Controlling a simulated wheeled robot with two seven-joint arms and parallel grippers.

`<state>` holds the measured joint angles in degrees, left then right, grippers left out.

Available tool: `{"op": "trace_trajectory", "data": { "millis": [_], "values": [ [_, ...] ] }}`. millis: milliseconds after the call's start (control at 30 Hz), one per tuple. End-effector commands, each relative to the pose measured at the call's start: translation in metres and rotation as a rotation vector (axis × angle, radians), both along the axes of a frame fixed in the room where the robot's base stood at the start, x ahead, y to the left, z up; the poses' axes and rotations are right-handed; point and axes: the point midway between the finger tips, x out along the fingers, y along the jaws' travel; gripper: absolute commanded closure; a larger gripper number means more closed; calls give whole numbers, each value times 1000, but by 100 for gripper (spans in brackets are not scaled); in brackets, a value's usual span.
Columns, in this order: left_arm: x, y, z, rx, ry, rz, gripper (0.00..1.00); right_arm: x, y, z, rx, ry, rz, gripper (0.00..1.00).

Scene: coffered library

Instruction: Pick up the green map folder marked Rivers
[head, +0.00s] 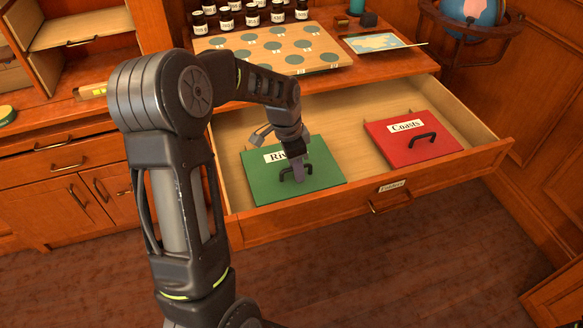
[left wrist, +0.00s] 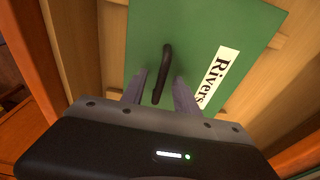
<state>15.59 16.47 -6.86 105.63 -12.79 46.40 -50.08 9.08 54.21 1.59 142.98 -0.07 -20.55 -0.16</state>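The green map folder (head: 262,187) lies flat in the left part of the open drawer. It has a dark handle and a white label, partly hidden by my arm in the head view; the left wrist view shows the label "Rivers" (left wrist: 217,76). My left gripper (head: 298,172) is low over the folder at its handle. In the left wrist view the gripper's fingers (left wrist: 160,92) are apart, with the handle (left wrist: 165,66) between them and gaps visible on both sides. My right gripper is not in view.
A red folder (head: 399,146) marked "Coasts" lies in the drawer's right part. The drawer front (head: 340,207) has a small label and a handle. On the top above are a board with green discs (head: 270,48), dark jars (head: 251,17) and a map (head: 382,43). A globe stands at right.

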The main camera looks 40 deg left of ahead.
Motion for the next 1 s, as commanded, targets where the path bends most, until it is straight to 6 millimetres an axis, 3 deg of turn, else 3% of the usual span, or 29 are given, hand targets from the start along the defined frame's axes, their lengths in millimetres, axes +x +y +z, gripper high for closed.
{"op": "trace_trajectory", "data": {
  "millis": [133, 667, 1000],
  "values": [
    [1, -1, -8, -1, -1, 1, 64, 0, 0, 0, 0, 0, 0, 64],
    [1, 0, -8, -1, -1, 1, 64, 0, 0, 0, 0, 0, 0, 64],
    [1, 0, -8, -1, -1, 1, 90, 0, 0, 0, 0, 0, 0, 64]
  ]
}}
